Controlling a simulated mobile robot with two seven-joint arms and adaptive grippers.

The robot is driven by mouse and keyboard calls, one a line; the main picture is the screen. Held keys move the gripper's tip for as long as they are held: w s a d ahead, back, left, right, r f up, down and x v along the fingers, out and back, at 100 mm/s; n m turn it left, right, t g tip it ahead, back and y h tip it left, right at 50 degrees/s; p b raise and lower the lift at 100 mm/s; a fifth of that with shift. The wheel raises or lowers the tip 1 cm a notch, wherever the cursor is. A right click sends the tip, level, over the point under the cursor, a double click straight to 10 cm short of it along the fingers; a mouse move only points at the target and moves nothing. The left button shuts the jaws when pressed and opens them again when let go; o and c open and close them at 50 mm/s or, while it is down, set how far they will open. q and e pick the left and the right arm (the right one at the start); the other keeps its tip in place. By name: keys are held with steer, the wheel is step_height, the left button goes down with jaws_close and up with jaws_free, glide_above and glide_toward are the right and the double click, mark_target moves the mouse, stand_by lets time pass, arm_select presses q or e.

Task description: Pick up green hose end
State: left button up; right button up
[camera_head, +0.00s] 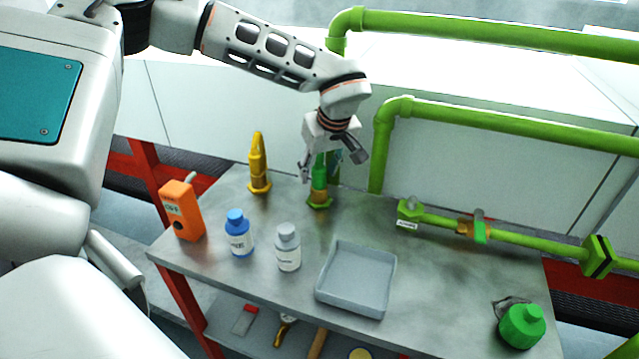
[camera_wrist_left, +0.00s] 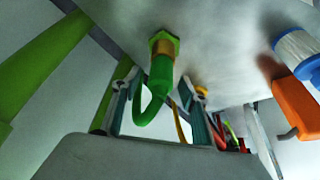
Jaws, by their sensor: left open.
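The green hose end (camera_head: 319,190) stands upright near the back edge of the metal table, with a brass and green hex fitting at its base. In the left wrist view the green hose end (camera_wrist_left: 160,75) shows between my two fingers, with its hose curving back toward the palm. My left gripper (camera_head: 332,168) is open around the upper part of the hose end, pointing down. In the left wrist view the fingers of my left gripper (camera_wrist_left: 160,92) stand apart on either side of it. I cannot tell whether either finger touches it. My right gripper is out of view.
A yellow hose end (camera_head: 258,170) stands to the left. An orange meter (camera_head: 181,212), a blue-capped bottle (camera_head: 238,236), a grey-capped bottle (camera_head: 287,250) and a grey tray (camera_head: 323,291) are nearer the front. Green pipes (camera_head: 520,137) run behind and right. A green container (camera_head: 522,326) is at front right.

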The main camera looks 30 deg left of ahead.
arm_select(q)
jaws_close()
steer(key=shift+r, duration=0.1)
